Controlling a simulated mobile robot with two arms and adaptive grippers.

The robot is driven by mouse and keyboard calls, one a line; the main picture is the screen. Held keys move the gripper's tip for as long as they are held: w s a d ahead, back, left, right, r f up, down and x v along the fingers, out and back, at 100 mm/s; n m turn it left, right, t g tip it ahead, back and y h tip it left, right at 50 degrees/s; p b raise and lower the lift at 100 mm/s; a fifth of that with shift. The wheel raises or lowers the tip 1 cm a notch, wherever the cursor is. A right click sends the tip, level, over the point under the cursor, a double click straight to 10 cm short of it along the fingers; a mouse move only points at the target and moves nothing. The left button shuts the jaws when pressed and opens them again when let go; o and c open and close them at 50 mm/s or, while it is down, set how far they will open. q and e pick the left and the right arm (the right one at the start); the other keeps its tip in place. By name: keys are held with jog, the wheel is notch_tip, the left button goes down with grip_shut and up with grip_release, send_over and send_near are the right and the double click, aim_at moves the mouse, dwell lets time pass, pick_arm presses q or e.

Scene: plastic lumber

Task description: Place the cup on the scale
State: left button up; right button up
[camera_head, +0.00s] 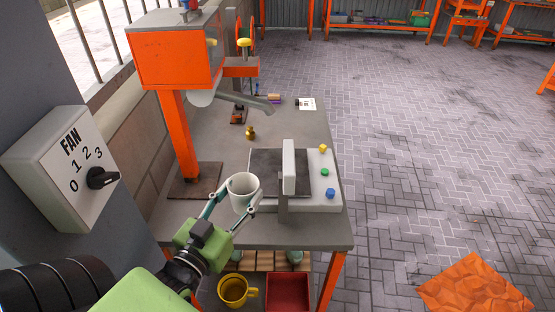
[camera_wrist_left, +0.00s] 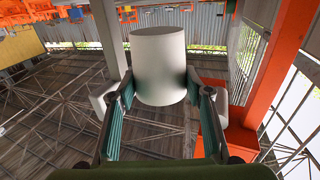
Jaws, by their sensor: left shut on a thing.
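A white cup (camera_head: 243,192) is held between the fingers of my left gripper (camera_head: 236,198) near the front left of the workbench. The cup looks roughly upright in the head view, and its open top shows. In the left wrist view, the cup (camera_wrist_left: 158,62) sits between the two fingers, which touch its sides. The scale (camera_head: 314,192) is just right of the cup on the bench, with a dark plate (camera_head: 264,162), a grey upright panel and yellow, green and blue buttons. The cup appears apart from the plate; its height over the bench is hard to tell. My right gripper is out of view.
An orange machine (camera_head: 176,60) on a post stands left of the cup. A small brass-coloured weight (camera_head: 251,133) lies behind the plate. A yellow mug (camera_head: 232,289) and a red bin (camera_head: 288,291) are below the bench top. The scale's upright panel (camera_head: 288,166) stands beside the plate.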

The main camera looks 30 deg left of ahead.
aim_at(247, 177)
pick_arm(q)
jog(key=shift+w+a+r, duration=0.25)
jog(key=shift+w+a, duration=0.35)
jog(key=shift+a, duration=0.05)
jog(key=w, duration=0.1)
jog(key=w+p, duration=0.1)
jog(key=w, duration=0.1)
jog(key=shift+a+r, duration=0.1)
jog(key=shift+r, duration=0.1)
jog(key=w, duration=0.2)
jog(key=w+p, duration=0.1)
jog(key=shift+w+a, duration=0.3)
jog(key=shift+w, duration=0.1)
jog(key=w, duration=0.3)
jog(key=w+a+p, duration=0.1)
jog(key=w, duration=0.4)
jog(key=shift+w+a+f, duration=0.2)
jog(key=shift+w+a, duration=0.05)
jog(key=shift+w, duration=0.45)
jog(key=shift+w+a+f, duration=0.1)
jog(key=shift+f, duration=0.2)
notch_tip(247, 177, down, 2)
jog(key=shift+f+p, duration=0.15)
jog(key=shift+p, duration=0.3)
jog(key=shift+f, duration=0.4)
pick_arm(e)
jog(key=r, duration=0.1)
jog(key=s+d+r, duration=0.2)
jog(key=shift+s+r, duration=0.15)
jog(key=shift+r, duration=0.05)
